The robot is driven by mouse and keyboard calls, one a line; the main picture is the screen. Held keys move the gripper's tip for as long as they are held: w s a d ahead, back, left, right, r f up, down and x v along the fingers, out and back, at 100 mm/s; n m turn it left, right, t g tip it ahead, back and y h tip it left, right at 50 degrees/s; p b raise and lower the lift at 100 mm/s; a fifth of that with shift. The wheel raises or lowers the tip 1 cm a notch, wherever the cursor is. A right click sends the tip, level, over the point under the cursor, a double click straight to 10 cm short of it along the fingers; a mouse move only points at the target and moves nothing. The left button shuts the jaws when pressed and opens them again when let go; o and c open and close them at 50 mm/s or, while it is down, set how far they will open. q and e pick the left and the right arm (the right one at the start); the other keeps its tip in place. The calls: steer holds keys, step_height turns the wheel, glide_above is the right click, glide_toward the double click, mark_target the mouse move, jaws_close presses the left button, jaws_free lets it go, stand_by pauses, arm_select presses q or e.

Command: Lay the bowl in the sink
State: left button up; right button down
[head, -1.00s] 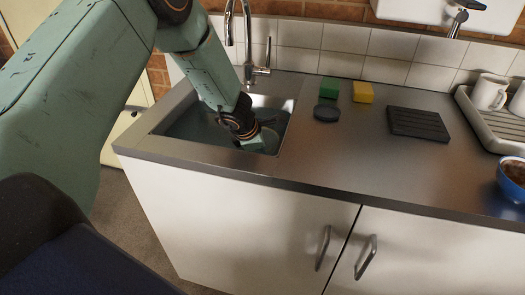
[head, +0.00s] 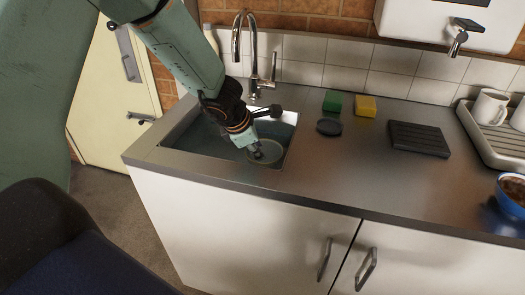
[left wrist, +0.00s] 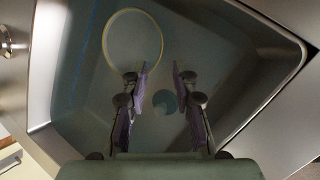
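A round bowl with a pale rim (head: 270,152) lies in the sink (head: 190,143), its inside facing up. In the left wrist view the bowl (left wrist: 133,38) shows as a ring just beyond my left fingertips, nearer the left finger. My left gripper (head: 256,152) reaches down into the sink beside the bowl. Its two fingers (left wrist: 158,75) stand apart with nothing between them but the sink floor and the round drain (left wrist: 165,101). I cannot tell whether a finger touches the rim. My right gripper is in neither view.
The tap (head: 246,45) rises behind the sink, close to my left arm. On the counter are a green sponge (head: 332,102), a yellow sponge (head: 365,106), a dark disc (head: 329,127), a black ribbed mat (head: 418,138), a tray with mugs (head: 480,135) and a filled blue bowl (head: 512,197).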

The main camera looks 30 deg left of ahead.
arm_select(q)
steer(key=shift+p+v, duration=0.35)
steer(key=shift+v, duration=0.8)
stand_by(0.4)
